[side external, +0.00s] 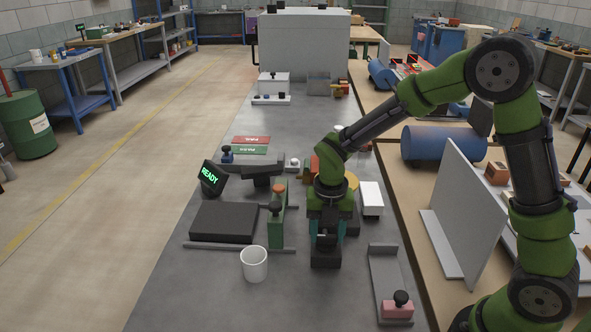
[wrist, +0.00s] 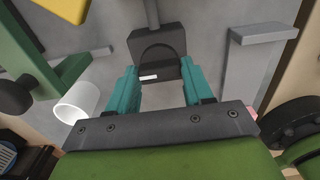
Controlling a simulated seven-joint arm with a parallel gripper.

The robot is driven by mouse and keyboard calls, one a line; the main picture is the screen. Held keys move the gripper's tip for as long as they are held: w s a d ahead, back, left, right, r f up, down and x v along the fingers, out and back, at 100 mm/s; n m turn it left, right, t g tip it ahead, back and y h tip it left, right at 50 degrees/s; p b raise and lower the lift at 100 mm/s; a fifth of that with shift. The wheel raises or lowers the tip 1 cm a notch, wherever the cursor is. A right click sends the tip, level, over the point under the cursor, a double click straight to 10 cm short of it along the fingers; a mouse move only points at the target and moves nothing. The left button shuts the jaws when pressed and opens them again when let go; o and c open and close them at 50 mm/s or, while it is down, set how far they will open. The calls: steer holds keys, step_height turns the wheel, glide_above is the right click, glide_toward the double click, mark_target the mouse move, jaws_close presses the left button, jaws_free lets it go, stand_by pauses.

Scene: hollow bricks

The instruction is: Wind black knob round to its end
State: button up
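In the wrist view a dark block with a round black knob (wrist: 157,66) shows at the far end of my gripper, and a short white mark shows on its near side. My gripper (wrist: 158,72) has its two teal fingers wide apart, one on each side of the knob. I cannot tell whether the fingertips touch it. In the side view my gripper (side external: 325,236) points down over a dark base (side external: 325,261) at the middle of the grey bench. The knob's turned angle is hard to read.
A white mug (side external: 254,264) stands front left of my gripper. A green stand with an orange top (side external: 276,225) is close on its left. A dark plate (side external: 224,222) and a display reading READY (side external: 212,178) lie further left. A grey bracket (side external: 385,273) and pink block (side external: 397,309) are right.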

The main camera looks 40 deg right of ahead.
steer(key=c, duration=0.4)
steer(key=shift+m, duration=0.4)
